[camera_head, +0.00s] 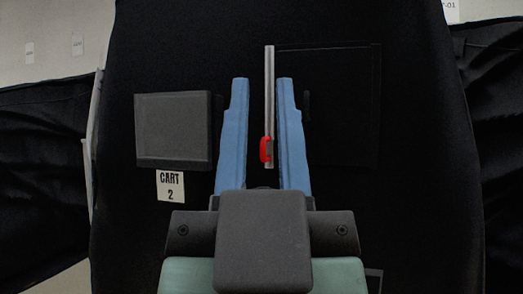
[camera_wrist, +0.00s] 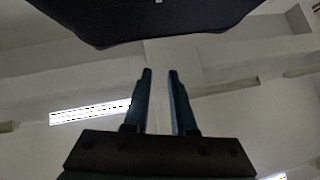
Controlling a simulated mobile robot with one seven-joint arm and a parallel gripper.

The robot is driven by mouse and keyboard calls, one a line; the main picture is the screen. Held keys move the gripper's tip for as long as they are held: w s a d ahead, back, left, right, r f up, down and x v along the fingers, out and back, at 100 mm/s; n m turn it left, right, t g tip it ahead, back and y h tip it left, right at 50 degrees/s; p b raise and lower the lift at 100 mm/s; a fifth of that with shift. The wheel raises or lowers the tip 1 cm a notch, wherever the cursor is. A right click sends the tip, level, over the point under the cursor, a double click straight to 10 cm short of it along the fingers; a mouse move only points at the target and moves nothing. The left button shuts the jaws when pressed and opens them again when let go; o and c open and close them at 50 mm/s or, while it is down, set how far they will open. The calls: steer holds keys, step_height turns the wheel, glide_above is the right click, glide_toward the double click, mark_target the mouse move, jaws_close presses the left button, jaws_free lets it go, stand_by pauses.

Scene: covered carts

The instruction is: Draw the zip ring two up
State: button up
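A black covered cart (camera_head: 400,200) labelled "CART 2" fills the middle of the head view. A silver zip track (camera_head: 269,90) runs upright on its cover. A red zip ring (camera_head: 266,150) sits near the track's lower end. My gripper (camera_head: 262,80) has its two blue fingers apart, one on each side of the track in the head view, with the ring showing between them. I cannot tell how far the fingers are from the cover. In the wrist view my gripper (camera_wrist: 160,72) is open with nothing between the fingers, and the ring does not show.
A dark grey panel (camera_head: 173,127) and a white "CART 2" label (camera_head: 170,187) are left of the track. A larger black panel (camera_head: 345,105) lies right of it. Black covers flank the cart on both sides. The wrist view shows ceiling and a dark edge (camera_wrist: 150,20).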

mark_target(264, 143)
steer(key=w+f+m+g+y+p, duration=0.1)
steer(key=w+m+g+y+p, duration=0.5)
steer(key=w+m+p, duration=1.1)
steer(key=s+d+f+m+g+p, duration=0.15)
steer(key=s+m+p, duration=0.5)
steer(key=p, duration=0.85)
steer(key=s+d+f+m+g+p, duration=0.1)
steer(key=s+d+m+g+p, duration=0.25)
steer(key=m+p, duration=0.8)
steer(key=w+a+n, duration=0.1)
steer(key=w, duration=0.3)
steer(key=w+a+n+p, duration=0.1)
steer(key=w+a, duration=0.1)
steer(key=w, duration=0.1)
steer(key=w+a, duration=0.2)
steer(key=w, duration=0.2)
steer(key=shift+w+f+n+t+p, duration=0.2)
steer(key=shift+w+n+t+p, duration=0.1)
steer(key=shift+w+n+p, duration=0.1)
steer(key=shift+s, duration=0.1)
jaws_close()
